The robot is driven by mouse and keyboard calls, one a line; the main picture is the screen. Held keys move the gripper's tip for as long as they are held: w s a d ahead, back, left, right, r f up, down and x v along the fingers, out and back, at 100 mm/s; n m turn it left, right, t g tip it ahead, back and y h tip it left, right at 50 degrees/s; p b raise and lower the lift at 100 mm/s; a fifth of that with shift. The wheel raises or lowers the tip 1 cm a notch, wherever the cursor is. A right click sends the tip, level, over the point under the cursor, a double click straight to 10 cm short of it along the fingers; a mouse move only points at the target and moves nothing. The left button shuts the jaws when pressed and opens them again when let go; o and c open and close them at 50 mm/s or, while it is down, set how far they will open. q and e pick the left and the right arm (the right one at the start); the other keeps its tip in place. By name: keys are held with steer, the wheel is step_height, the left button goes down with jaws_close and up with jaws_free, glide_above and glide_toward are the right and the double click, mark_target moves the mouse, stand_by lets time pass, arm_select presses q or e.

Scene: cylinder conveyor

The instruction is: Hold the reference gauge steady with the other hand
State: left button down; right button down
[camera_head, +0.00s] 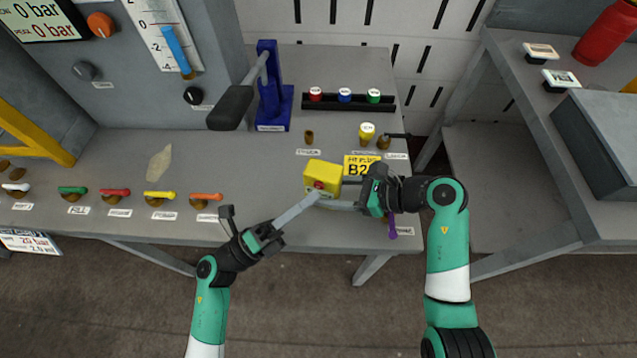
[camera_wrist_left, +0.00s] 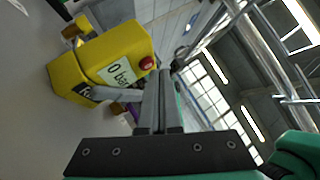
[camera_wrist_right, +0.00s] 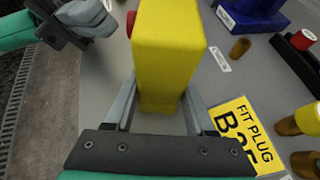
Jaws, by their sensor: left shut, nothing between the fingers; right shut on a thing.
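The reference gauge is a yellow box (camera_head: 322,175) with a red button, near the front edge of the bench. The left wrist view shows its yellow body (camera_wrist_left: 120,50), a "0 bar" display and the red button (camera_wrist_left: 147,62). My right gripper (camera_wrist_right: 160,85) is shut on the gauge, one finger on each side of its yellow body. I cannot tell whether the gauge touches the bench. My left gripper (camera_head: 317,194) is shut and empty, its fingertips (camera_wrist_left: 160,72) close to the red button. I cannot tell whether they touch it.
A yellow "FIT PLUG" plate (camera_head: 362,165) lies behind my right gripper. A yellow-topped plug (camera_head: 366,133), a rack of coloured plugs (camera_head: 347,100) and a blue stand (camera_head: 272,105) are further back. Coloured-handled valves (camera_head: 160,195) line the left. A purple handle (camera_head: 392,226) hangs at the front edge.

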arm_select(q)
steer(key=shift+s+a, duration=0.1)
steer(key=shift+s, duration=0.15)
steer(key=s, duration=0.1)
steer(key=s+a, duration=0.1)
steer(key=s, duration=0.2)
steer(key=shift+s+a, duration=0.25)
steer(key=shift+s, duration=0.15)
stand_by(0.5)
arm_select(e)
steer(key=shift+c, duration=0.8)
jaws_free()
